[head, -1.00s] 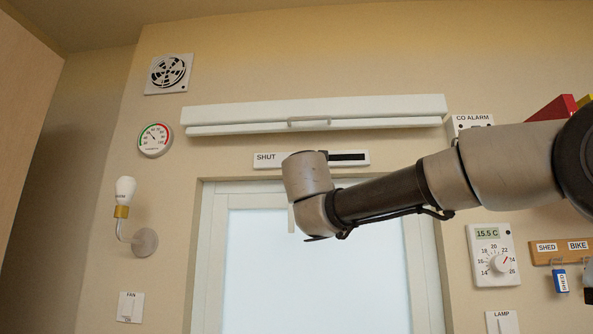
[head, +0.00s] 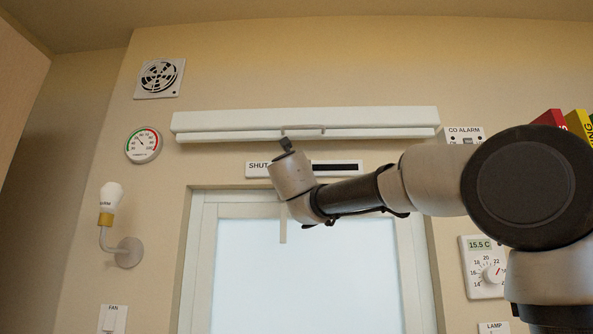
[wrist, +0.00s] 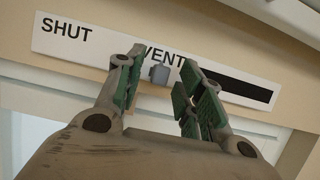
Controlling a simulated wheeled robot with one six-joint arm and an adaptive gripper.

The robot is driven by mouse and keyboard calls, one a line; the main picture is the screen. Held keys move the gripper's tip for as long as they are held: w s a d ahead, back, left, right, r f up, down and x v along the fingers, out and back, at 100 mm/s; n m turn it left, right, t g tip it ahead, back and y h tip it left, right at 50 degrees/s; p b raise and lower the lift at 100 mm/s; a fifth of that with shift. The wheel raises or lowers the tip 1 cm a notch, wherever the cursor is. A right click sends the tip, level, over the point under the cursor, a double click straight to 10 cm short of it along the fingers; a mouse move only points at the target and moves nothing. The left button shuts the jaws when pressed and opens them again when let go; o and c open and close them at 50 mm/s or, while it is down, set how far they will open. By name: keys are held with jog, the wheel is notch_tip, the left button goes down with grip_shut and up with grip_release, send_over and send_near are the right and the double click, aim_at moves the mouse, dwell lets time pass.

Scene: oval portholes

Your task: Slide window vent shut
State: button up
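The window vent (head: 258,169) is a flat white strip above the window, marked SHUT at its left end, with a dark slot at its right. In the wrist view the strip (wrist: 66,42) also reads VENT, and a small grey knob (wrist: 159,74) stands at its middle. My gripper (wrist: 159,64) is open, with its two green-padded fingers to the left and right of the knob. A gap shows on both sides of it; I cannot tell the depth. In the head view my arm hides the strip's middle and the knob.
A long white housing with a handle (head: 303,131) runs above the vent. The window (head: 320,265) is below it. A round gauge (head: 143,145) and a lamp (head: 110,205) are to the left. A CO alarm (head: 463,134) and a thermostat (head: 484,265) are to the right.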

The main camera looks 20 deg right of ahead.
jog(key=shift+w, duration=0.1)
grip_shut()
jog(key=w+a, duration=0.1)
jog(key=a, duration=0.2)
jog(key=w+a, duration=0.1)
jog(key=a, duration=0.3)
jog(key=w+a, duration=0.1)
jog(key=a, duration=0.3)
jog(key=shift+w+a+r, duration=0.15)
jog(key=shift+w+a, duration=0.1)
jog(key=shift+w, duration=0.1)
grip_release()
jog(key=shift+a, duration=0.15)
send_near(256, 169)
jog(key=v, duration=0.6)
jog(key=shift+s, duration=0.2)
